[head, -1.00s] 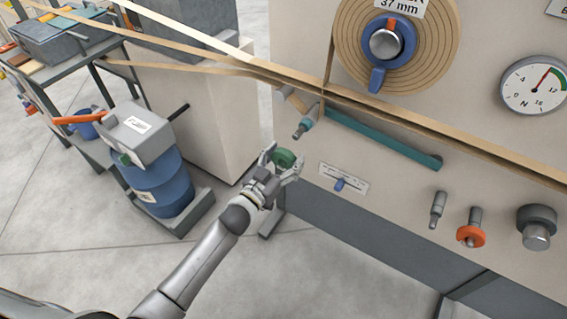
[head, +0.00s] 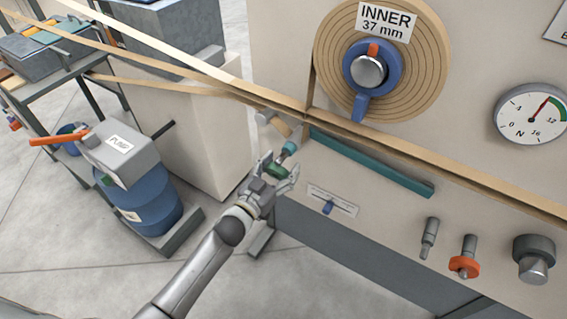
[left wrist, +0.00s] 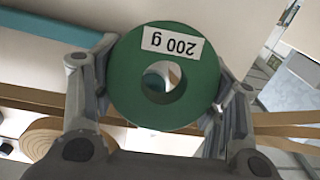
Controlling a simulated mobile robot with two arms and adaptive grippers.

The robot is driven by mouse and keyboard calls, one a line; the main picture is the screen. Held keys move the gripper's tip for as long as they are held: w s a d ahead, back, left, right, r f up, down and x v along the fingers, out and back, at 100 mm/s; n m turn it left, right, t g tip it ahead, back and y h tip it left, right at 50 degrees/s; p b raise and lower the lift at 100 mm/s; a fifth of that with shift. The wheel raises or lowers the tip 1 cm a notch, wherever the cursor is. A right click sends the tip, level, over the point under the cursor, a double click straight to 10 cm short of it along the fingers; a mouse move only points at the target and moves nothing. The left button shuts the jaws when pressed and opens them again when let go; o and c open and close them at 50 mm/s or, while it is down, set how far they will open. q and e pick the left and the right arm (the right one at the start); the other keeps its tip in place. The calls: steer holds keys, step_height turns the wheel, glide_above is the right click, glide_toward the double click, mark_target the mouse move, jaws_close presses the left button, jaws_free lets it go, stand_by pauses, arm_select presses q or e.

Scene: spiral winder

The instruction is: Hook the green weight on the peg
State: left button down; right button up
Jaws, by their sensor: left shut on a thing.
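The green weight is a thick disc with a centre hole; in the left wrist view (left wrist: 122,85) it carries a "200 g" label, seen upside down. My left gripper (head: 277,174) is shut on it by the rim, one finger on each side. Whether weight and peg touch, I cannot tell. Something pale and bluish shows through the hole. My right gripper is not in view.
A teal bar (head: 370,163) and tan strips (head: 400,147) run above the gripper. A blue slider (head: 328,207) is close right. A blue drum (head: 145,207) stands left.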

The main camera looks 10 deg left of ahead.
arm_select(q)
steer(key=r+p+v, duration=0.1)
steer(key=p+v, duration=0.2)
steer(key=v, duration=1.2)
stand_by(1.2)
